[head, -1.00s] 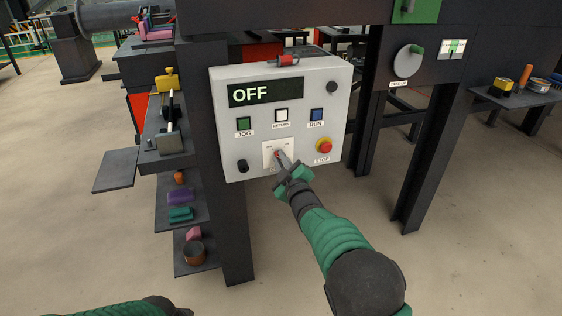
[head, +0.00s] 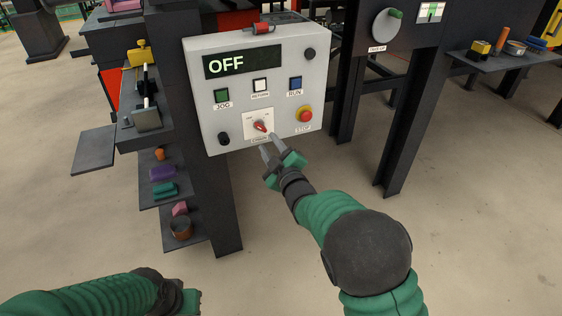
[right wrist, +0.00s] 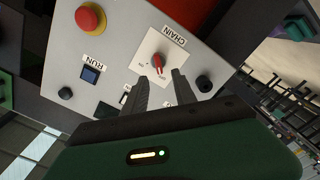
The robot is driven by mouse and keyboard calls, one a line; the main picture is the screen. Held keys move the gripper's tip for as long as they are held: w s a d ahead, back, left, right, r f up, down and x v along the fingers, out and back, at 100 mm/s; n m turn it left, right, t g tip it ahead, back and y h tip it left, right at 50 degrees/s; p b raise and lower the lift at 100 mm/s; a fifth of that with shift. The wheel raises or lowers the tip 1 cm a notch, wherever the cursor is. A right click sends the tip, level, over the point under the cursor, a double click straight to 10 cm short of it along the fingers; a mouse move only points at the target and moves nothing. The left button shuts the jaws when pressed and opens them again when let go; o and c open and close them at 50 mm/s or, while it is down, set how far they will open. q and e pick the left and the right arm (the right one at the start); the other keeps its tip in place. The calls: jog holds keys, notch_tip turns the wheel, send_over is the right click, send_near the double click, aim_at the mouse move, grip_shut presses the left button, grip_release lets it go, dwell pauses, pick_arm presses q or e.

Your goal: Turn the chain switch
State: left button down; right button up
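The chain switch is a red knob (head: 261,127) on a white plate, low on the grey control box (head: 215,115). It also shows in the right wrist view as a red knob (right wrist: 158,64) under the label CHAIN. The display (head: 243,62) reads OFF. My right gripper (head: 271,145) is just below and in front of the switch, its two fingers apart with nothing between them. In the right wrist view the fingers (right wrist: 163,88) point at the plate, apart from the knob. My left gripper (head: 190,301) is at the bottom left, away from the box; its fingers do not show clearly.
The red stop button (head: 305,114) is right of the switch, and a black knob (head: 223,139) is left of it. Green, white and blue buttons sit above. A dark post with shelves (head: 163,190) of small parts stands at the left. Open floor lies below the box.

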jog(key=p+v, duration=0.1)
jog(key=v, duration=0.8)
jog(key=shift+s, duration=0.35)
jog(key=shift+d, duration=0.15)
jog(key=s+d+f+m+g+h, duration=0.4)
jog(key=d+f+m, duration=0.1)
jog(key=d+f, duration=0.2)
jog(key=s+d+f+m+g+h, duration=0.1)
jog(key=s+d+f+m+g, duration=0.2)
jog(key=s, duration=0.4)
jog(key=s+d+f+m+g, duration=0.2)
jog(key=s+f+g, duration=0.15)
jog(key=s, duration=0.35)
jog(key=s+d+f+m+g+h, duration=0.1)
jog(key=s+d+f+m+g, duration=0.2)
jog(key=s, duration=0.5)
notch_tip(320, 180, up, 23)
jog(key=g+p, duration=0.1)
jog(key=p, duration=2.1)
jog(key=shift+s, duration=0.45)
jog(key=shift+a, duration=0.15)
